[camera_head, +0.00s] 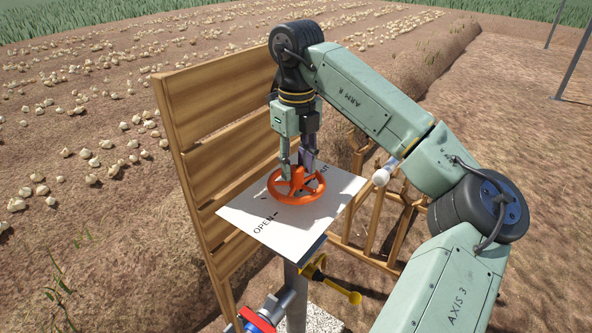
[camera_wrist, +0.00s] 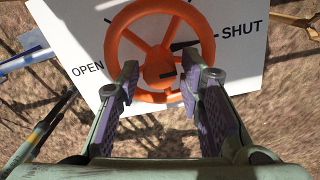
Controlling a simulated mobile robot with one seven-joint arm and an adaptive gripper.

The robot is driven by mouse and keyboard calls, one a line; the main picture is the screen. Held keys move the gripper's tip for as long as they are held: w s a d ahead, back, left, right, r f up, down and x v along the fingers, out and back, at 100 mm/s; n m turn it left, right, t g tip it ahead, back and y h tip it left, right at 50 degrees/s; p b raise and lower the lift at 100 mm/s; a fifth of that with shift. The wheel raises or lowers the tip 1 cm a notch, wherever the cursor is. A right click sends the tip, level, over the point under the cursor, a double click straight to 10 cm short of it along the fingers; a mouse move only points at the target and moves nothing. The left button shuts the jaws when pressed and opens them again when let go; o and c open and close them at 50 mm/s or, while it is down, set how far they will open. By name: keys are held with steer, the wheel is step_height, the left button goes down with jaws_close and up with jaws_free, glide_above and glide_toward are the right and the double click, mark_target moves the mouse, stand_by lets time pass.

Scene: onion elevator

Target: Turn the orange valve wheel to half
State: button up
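The orange valve wheel (camera_head: 297,186) lies on a white plate (camera_head: 250,226) on top of a post. In the wrist view the wheel (camera_wrist: 160,45) has spokes and a round hub. The plate reads OPEN at left and SHUT at right, with a black tick at upper left between them. A dark bar shows inside the wheel's right side, towards SHUT; I cannot tell whether it is a pointer or shadow. My gripper (camera_head: 296,160) points down over the wheel. In the wrist view my gripper (camera_wrist: 160,80) is open, its fingers apart over the wheel's near part. Contact cannot be told.
A wooden slatted panel (camera_head: 205,130) stands close behind and left of the plate. A yellow handle (camera_head: 340,290) and a blue and red fitting (camera_head: 258,320) are on the pipework below. A wooden frame (camera_head: 375,225) stands at right. Onions lie on the field behind.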

steer(key=shift+f, duration=1.25)
steer(key=shift+c, duration=0.4)
jaws_close()
